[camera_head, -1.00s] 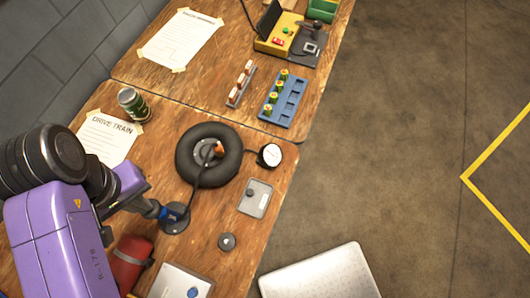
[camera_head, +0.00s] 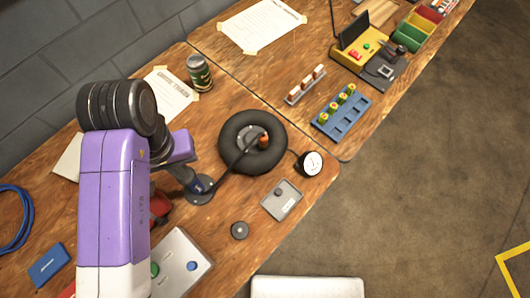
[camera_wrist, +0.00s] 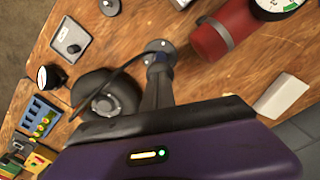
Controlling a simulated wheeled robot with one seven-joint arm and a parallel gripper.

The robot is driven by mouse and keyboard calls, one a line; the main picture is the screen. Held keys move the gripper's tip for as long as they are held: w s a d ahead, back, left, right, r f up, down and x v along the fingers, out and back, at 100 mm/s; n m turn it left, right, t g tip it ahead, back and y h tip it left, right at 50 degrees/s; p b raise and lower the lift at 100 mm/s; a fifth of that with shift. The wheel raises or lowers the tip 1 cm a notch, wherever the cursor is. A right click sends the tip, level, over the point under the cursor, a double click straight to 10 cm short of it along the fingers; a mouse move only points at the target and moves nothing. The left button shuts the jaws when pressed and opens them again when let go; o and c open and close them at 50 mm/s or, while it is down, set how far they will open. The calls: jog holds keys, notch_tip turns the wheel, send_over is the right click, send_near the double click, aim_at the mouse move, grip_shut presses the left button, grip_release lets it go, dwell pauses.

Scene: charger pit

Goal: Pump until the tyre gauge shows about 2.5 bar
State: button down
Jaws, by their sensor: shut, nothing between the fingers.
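The black tyre (camera_head: 252,142) lies flat on the wooden bench and also shows in the wrist view (camera_wrist: 105,97). A hose joins it to a small pump with a round metal base (camera_head: 203,193), seen in the wrist view (camera_wrist: 158,47) too. A white-faced gauge (camera_head: 312,163) sits beside the tyre, also in the wrist view (camera_wrist: 45,76); its reading is too small to tell. My gripper (camera_head: 194,183) is shut at the pump, with its fingertips above the base. Part of the pump is hidden behind it, and I cannot tell whether they touch.
A red cylinder (camera_wrist: 225,28) lies close to the pump, partly behind my arm in the head view. A grey plate with a knob (camera_head: 282,200) and a dark round knob (camera_head: 239,230) lie nearby. A can (camera_head: 200,73) stands behind the tyre.

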jog(key=shift+r+p, duration=1.7)
jog(key=shift+p, duration=0.15)
jog(key=shift+f, duration=0.25)
jog(key=shift+f+b, duration=0.9)
jog(key=shift+f, duration=0.7)
jog(key=shift+r+p, duration=1.75)
jog(key=shift+p, duration=0.1)
notch_tip(320, 180, up, 7)
jog(key=p, duration=0.6)
